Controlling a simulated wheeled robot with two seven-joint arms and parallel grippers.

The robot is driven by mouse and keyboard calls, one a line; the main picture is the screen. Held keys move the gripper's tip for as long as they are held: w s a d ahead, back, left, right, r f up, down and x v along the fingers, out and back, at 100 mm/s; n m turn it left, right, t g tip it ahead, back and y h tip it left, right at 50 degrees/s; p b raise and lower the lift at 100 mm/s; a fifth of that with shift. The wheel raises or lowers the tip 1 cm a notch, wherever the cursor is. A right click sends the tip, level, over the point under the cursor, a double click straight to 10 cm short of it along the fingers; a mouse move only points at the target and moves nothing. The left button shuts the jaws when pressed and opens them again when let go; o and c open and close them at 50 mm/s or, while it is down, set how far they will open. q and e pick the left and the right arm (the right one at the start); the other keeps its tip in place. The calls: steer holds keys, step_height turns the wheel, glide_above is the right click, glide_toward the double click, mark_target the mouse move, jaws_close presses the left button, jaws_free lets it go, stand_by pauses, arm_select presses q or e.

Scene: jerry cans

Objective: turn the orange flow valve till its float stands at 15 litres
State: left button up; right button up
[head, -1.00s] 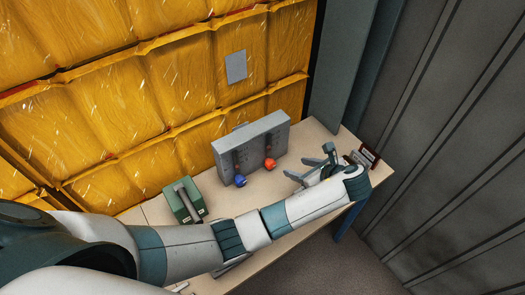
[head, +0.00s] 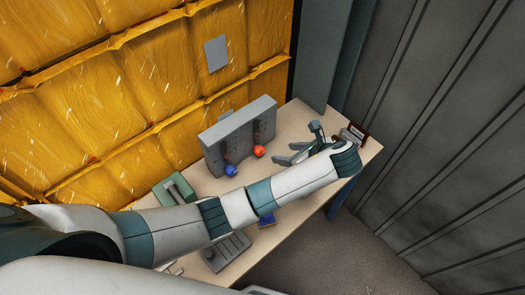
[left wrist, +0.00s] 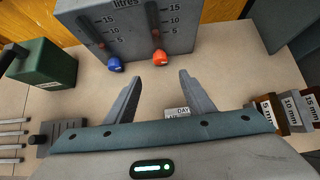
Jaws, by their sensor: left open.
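The orange valve (head: 259,151) is a round knob low on the front of a grey panel (head: 212,155). In the left wrist view the orange valve (left wrist: 159,57) sits below a slot with a scale marked 5, 10 and 15 under "litres". A small reddish mark shows in that slot near the 5, too small to read surely. A blue valve (left wrist: 115,65) is beside it under a second scale. My left gripper (head: 290,153) is open and empty, in front and to the right of the orange valve. Its fingers (left wrist: 160,80) point at the panel, apart from the valve. My right gripper is not in view.
A green can (left wrist: 42,63) stands left of the panel. Blocks labelled in mm (left wrist: 291,110) stand at right. A small "DAY" block (left wrist: 178,112) lies near my gripper. A dark tray (left wrist: 62,137) and rods (left wrist: 12,140) lie at left. The table between fingers and panel is clear.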

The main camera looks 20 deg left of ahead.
mark_target(262, 151)
arm_select(q)
steer(key=p+x, duration=0.1)
steer(key=x, duration=1.4)
steer(key=shift+a+f, duration=0.15)
steer(key=shift+a, duration=0.05)
steer(key=shift+w+a+f+p, duration=0.2)
steer(key=shift+f+p, duration=0.1)
steer(key=c, duration=1.1)
